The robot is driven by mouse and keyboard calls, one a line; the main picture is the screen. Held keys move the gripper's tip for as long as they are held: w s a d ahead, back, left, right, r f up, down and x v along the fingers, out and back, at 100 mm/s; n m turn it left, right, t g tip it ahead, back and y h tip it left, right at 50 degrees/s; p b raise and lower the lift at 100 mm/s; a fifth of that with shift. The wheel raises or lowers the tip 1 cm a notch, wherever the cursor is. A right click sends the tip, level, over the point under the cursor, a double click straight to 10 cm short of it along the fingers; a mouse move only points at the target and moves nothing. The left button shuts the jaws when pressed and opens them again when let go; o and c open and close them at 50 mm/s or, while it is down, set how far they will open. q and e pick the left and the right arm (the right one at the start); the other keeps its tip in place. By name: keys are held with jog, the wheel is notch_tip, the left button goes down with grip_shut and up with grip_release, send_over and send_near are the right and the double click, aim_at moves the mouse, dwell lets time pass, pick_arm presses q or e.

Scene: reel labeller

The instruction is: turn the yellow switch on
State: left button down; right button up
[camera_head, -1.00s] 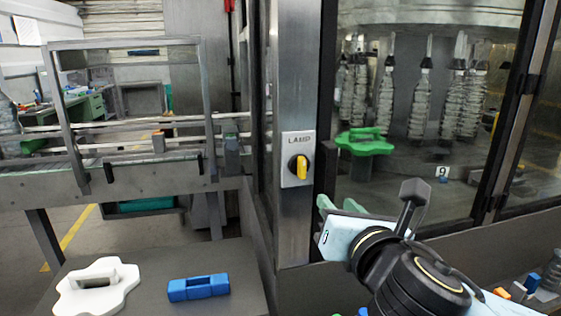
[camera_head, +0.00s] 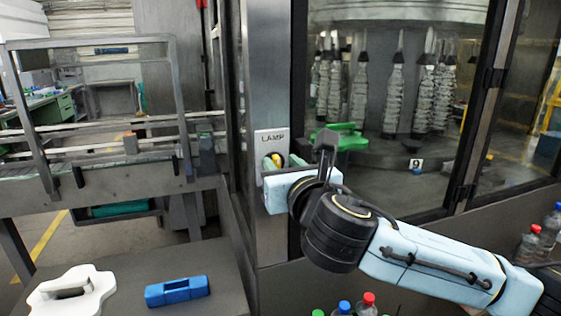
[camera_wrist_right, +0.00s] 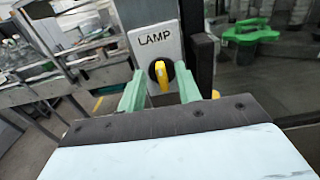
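The yellow switch (camera_head: 279,159) sits on a light plate marked LAMP (camera_head: 270,137) on a grey metal post. It is partly hidden by my right gripper in the head view. In the right wrist view the yellow switch (camera_wrist_right: 161,75) has a black round base, and its handle is close to upright in the picture. My right gripper (camera_head: 271,163) is at the plate. In the wrist view its two pale green fingers (camera_wrist_right: 160,88) are open, one on each side of the switch, with gaps visible. My left gripper is not in view.
A green knobbed part (camera_head: 340,135) and hanging bottles (camera_head: 360,90) are behind glass at right. A grey table at lower left holds a white part (camera_head: 72,290) and a blue block (camera_head: 177,291). Bottles with coloured caps (camera_head: 368,300) stand at the bottom, near my right arm.

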jog(key=shift+x, duration=0.85)
grip_shut()
